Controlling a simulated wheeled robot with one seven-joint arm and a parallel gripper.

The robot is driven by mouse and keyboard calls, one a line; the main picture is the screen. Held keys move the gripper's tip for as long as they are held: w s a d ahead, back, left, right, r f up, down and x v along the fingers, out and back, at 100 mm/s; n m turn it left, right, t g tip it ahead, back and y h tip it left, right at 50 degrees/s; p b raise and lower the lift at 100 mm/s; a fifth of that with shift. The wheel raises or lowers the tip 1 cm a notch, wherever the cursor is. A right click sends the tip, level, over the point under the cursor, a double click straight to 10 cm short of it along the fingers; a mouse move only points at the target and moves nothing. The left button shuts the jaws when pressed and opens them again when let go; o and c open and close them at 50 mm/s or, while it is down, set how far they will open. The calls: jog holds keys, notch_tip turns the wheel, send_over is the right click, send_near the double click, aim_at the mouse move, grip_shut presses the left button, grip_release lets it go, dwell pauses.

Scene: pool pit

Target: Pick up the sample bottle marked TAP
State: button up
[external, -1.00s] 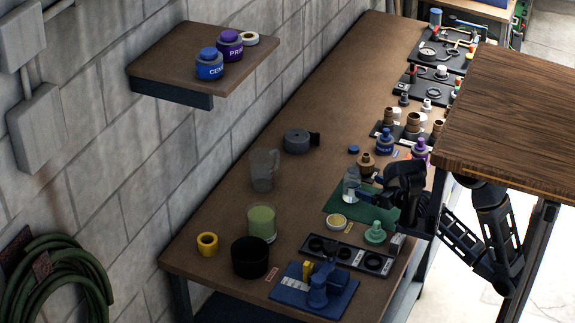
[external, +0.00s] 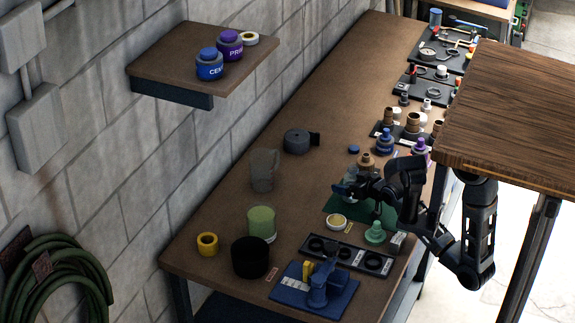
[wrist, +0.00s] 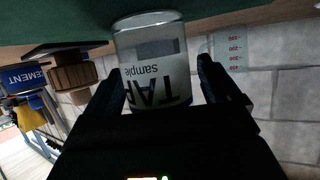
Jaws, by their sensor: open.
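The sample bottle marked TAP (wrist: 155,62) is clear with a pale label and dark lettering. It shows upside down in the wrist view, its base towards the green mat (external: 334,207) at the top. In the external view my gripper largely hides it. My gripper (external: 350,189) is low over the mat. In the wrist view its two fingers (wrist: 160,85) stand either side of the bottle, open. Contact with the bottle cannot be told.
A brown fitting (external: 366,161) and a blue-labelled bottle (external: 384,144) stand behind the mat. A clear measuring jug (external: 264,170) stands left. Bench is clear between jug and mat.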

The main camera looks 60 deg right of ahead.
aim_at(349, 172)
jog(key=c, duration=1.1)
jog(key=shift+w+r, duration=0.1)
jog(key=shift+r, duration=0.05)
jog(key=shift+c, duration=0.2)
jog(key=shift+r, duration=1.1)
jog(key=shift+d+r, duration=0.15)
jog(key=shift+r, duration=0.7)
jog(key=s+d+r, duration=0.6)
jog(key=s+d, duration=0.1)
jog(key=s, duration=0.1)
jog(key=shift+s+d+r, duration=0.25)
jog(key=shift+r, duration=0.1)
dwell(0.5)
